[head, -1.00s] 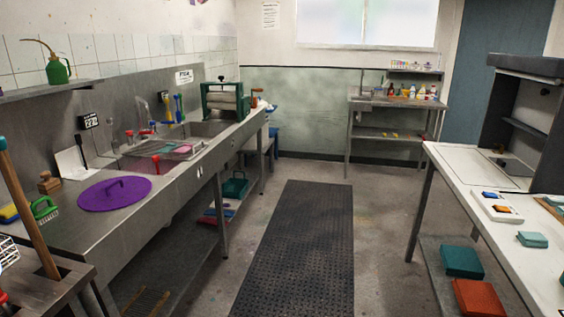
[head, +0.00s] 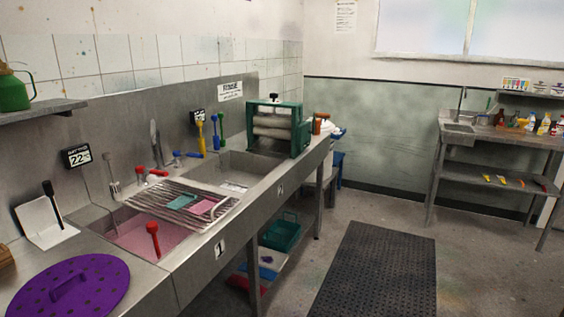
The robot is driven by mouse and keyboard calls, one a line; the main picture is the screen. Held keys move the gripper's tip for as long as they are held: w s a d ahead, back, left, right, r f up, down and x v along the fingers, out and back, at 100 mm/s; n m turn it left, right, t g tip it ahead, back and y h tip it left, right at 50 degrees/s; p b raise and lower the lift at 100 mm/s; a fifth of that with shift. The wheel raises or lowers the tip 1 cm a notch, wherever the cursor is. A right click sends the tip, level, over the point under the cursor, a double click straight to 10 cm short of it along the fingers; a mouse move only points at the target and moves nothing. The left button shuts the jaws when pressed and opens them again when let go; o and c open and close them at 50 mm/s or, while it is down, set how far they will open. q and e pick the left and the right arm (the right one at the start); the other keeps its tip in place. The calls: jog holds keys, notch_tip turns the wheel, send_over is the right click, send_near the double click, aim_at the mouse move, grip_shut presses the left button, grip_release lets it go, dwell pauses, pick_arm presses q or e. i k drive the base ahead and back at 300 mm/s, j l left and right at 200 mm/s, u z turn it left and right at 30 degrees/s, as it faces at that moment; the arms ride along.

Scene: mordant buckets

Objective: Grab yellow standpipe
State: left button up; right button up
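A yellow upright piece (head: 200,136), which looks like the yellow standpipe, stands at the back of the steel sink counter, against the splashback. A blue upright piece (head: 215,133) stands just to its right. A red piece with a rounded top (head: 153,240) stands in the near sink basin (head: 125,232), which holds pink liquid. Neither of my grippers is in view.
A slatted rack (head: 168,212) with teal and pink pieces lies across the sinks. A green-framed roller press (head: 275,128) stands at the counter's far end. A purple lid (head: 70,285) lies at the near left. A dark floor mat (head: 375,270) lies clear of objects.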

aim_at(202, 143)
jog(key=i+u, duration=0.4)
jog(key=i+l+u, duration=0.35)
jog(key=i, duration=0.25)
jog(key=i+l+u, duration=0.1)
jog(key=u, duration=0.25)
jog(key=i+l+u, duration=0.1)
jog(key=u, duration=0.3)
jog(key=l+u, duration=0.35)
jog(key=i+j, duration=0.05)
jog(key=j, duration=0.05)
